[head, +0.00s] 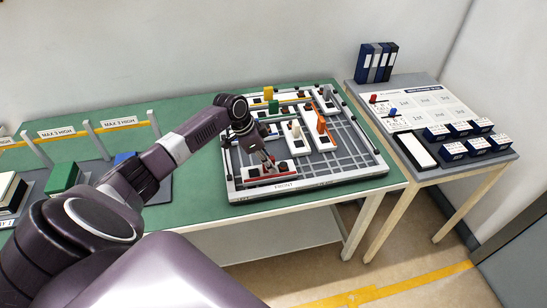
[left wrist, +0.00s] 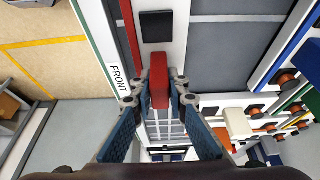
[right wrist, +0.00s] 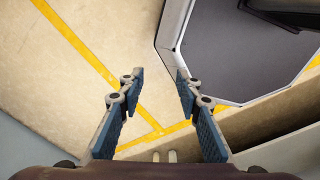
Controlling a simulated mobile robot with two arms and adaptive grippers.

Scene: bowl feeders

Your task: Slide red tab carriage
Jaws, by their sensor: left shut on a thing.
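The red tab carriage (head: 284,171) is a white block with dark end pads and a red stripe, lying along the front edge of the grid board (head: 345,183). In the left wrist view, its upright red tab (left wrist: 159,88) stands between my left fingertips (left wrist: 158,92). My left gripper (head: 268,164) comes down over the carriage from the left and is shut on the red tab. The arm and fingers hide part of the carriage in the head view. My right gripper (right wrist: 156,84) is open and empty above the floor, seen only in the right wrist view.
Carriages with white (head: 295,129), orange (head: 320,124), green (head: 273,106) and yellow (head: 268,93) tabs stand farther back on the board. Grey slots right of the red carriage look clear. A side table (head: 440,178) with dark blue boxes stands at the right.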

